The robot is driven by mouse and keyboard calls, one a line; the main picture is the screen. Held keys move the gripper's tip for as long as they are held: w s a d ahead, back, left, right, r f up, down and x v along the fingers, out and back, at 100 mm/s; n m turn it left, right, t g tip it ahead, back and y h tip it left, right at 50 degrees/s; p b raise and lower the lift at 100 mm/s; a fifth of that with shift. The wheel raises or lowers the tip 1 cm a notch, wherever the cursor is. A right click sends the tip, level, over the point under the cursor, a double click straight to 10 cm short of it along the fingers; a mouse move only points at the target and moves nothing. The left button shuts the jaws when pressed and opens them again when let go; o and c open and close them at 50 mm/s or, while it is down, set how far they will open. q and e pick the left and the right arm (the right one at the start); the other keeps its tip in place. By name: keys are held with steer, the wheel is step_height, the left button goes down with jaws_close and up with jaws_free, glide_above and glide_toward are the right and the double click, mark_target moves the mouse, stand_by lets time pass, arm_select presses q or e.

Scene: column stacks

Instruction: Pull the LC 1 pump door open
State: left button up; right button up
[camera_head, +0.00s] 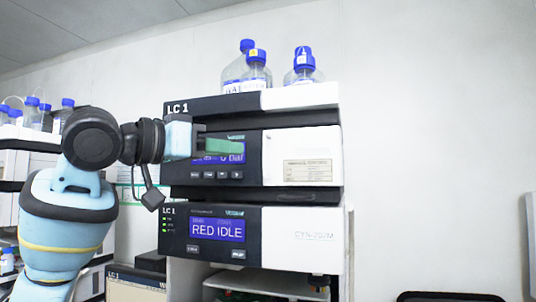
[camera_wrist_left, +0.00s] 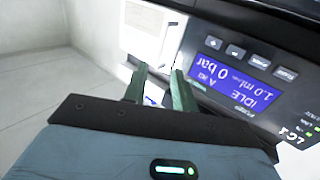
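The LC 1 pump is the middle unit of the stack, with a dark front, a blue display and a white door (camera_head: 318,150) on its right half bearing a label. The door looks closed in the head view. My left gripper (camera_head: 222,146) is in front of the pump's display, left of the door, and hides part of the display. In the left wrist view, which is upside down, the two green fingers (camera_wrist_left: 158,72) are apart with nothing clearly between them. They are near the white door (camera_wrist_left: 145,45) and the dark front. Contact cannot be told. My right gripper is out of view.
Blue-capped bottles (camera_head: 256,74) stand on the top tray (camera_head: 300,97). A lower unit (camera_head: 290,235) reading RED IDLE sits below the pump. Another stack (camera_head: 14,160) with bottles is at the left. Right of the stack is bare wall with free room.

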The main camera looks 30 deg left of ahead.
mark_target(258, 152)
arm_select(q)
steer(key=shift+x, duration=3.85)
jaws_close()
